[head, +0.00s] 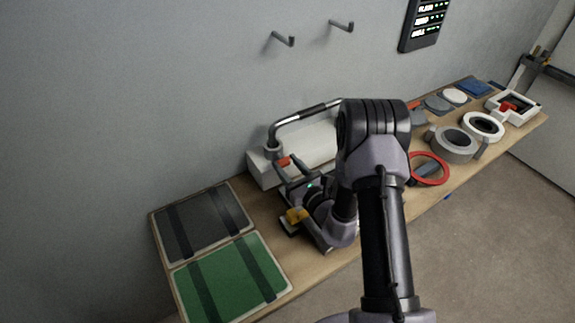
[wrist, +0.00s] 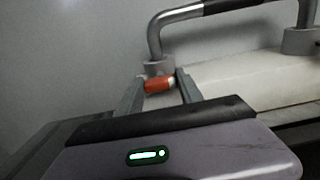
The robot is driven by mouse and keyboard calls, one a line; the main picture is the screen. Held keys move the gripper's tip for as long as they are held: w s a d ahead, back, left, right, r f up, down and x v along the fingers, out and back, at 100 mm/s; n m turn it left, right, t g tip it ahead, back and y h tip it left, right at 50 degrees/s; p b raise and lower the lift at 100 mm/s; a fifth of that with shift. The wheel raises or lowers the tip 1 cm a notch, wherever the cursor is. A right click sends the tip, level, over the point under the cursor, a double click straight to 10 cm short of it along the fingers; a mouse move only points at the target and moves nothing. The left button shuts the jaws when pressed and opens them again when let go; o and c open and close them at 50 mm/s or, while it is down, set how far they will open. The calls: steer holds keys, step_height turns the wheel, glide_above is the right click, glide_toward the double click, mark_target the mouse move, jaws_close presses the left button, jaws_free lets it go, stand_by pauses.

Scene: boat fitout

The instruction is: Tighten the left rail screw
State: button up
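The rail is a bent chrome bar with a black grip (head: 313,112) on a long white base (head: 315,146). It also shows in the wrist view (wrist: 222,7), with its left foot (wrist: 158,67) just beyond my fingertips. A short orange-red piece (wrist: 158,84) with a pale right end lies crosswise between my fingers, in front of that foot. It shows red in the head view (head: 284,161). My gripper (wrist: 160,80) has its two fingers apart, one at each end of the red piece. Whether they press on it is unclear. No screw head can be made out.
A yellow item (head: 296,215) is by my gripper on the wooden bench (head: 325,266). A dark panel (head: 202,224) and a green panel (head: 230,278) lie at the left. A red ring (head: 430,168), grey ring (head: 452,145) and white ring (head: 483,126) are at the right. The wall has two hooks.

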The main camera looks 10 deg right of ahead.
steer(key=shift+c, duration=1.2)
steer(key=shift+m, duration=0.4)
steer(key=m+p, duration=0.2)
steer(key=m, duration=0.1)
steer(key=m+p, duration=0.2)
steer(key=m, duration=0.1)
steer(key=shift+d+m, duration=0.1)
steer(key=shift+m, duration=0.3)
steer(key=m+p, duration=0.1)
steer(key=m, duration=0.2)
steer(key=shift+m+p, duration=0.3)
steer(key=shift+p, duration=0.1)
steer(key=m+p, duration=0.2)
steer(key=m, duration=0.3)
steer(key=shift+d+f, duration=0.1)
steer(key=shift+f, duration=0.05)
steer(key=shift+f+m+p, duration=0.15)
steer(key=shift+m+p, duration=0.35)
steer(key=shift+m, duration=2.2)
